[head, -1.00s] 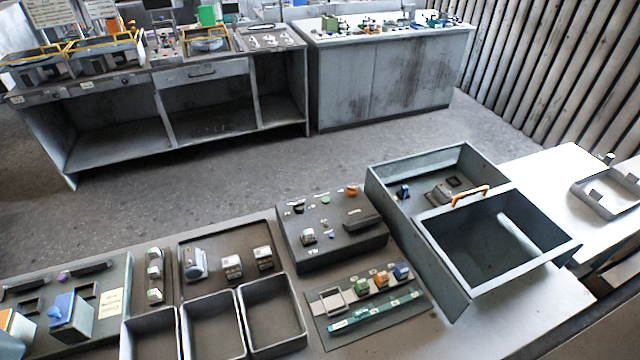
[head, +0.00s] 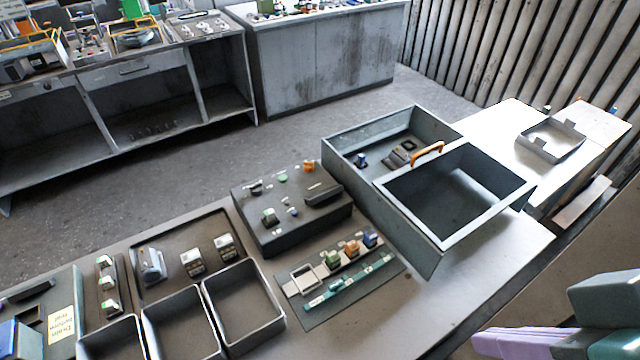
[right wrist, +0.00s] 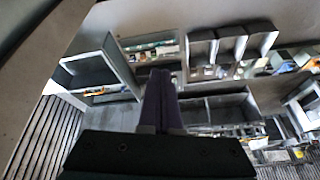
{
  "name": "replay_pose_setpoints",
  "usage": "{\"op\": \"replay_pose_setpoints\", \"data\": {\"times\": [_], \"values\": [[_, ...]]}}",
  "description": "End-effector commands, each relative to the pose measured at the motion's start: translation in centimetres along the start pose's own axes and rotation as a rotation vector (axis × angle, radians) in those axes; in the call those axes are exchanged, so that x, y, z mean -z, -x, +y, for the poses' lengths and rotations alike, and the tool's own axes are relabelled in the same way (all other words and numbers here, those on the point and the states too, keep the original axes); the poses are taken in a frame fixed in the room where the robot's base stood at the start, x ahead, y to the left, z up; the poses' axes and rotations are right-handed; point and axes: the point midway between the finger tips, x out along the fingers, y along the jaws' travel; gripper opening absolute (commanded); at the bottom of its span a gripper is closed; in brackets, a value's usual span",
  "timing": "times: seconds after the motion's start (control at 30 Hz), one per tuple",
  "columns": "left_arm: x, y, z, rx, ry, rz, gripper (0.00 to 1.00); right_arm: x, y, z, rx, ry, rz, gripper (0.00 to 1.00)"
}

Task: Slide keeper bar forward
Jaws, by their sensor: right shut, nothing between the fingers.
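A teal bar (head: 350,282) with pale labels lies along the front of a flat dark plate (head: 302,319). It may be the keeper bar, but I cannot tell for sure. The fingers also show in the right wrist view (right wrist: 160,80). My left gripper is out of view.
A grey open box (head: 350,185) with an orange-handled drawer (head: 450,241) stands behind and right of the plate. A dark block with knobs (head: 285,238) is behind it. Open trays (head: 245,335) stand left. The bench top (head: 490,265) right of the plate is clear.

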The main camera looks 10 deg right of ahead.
Motion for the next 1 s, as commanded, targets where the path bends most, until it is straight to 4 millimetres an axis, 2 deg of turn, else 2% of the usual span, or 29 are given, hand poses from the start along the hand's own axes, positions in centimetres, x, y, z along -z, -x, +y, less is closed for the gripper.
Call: {"op": "replay_pose_setpoints", "data": {"times": [0.03, 0.3, 0.57, 0.8, 1.0], "values": [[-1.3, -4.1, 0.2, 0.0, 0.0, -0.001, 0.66, -1.2, -4.3, 0.0, 0.022, -0.036, 0.03, 0.0], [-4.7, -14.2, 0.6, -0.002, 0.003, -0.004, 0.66, -2.4, -15.3, -0.9, 0.183, -0.298, 0.191, 0.0], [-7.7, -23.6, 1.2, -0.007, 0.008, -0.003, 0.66, -3.8, -24.8, -0.7, 0.36, -0.589, 0.312, 0.0], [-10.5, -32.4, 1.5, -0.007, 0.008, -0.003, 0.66, -5.1, -32.7, 0.8, 0.532, -0.88, 0.403, 0.0], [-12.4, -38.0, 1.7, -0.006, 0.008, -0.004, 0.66, -5.9, -37.5, 2.7, 0.66, -1.094, 0.467, 0.0]]}}
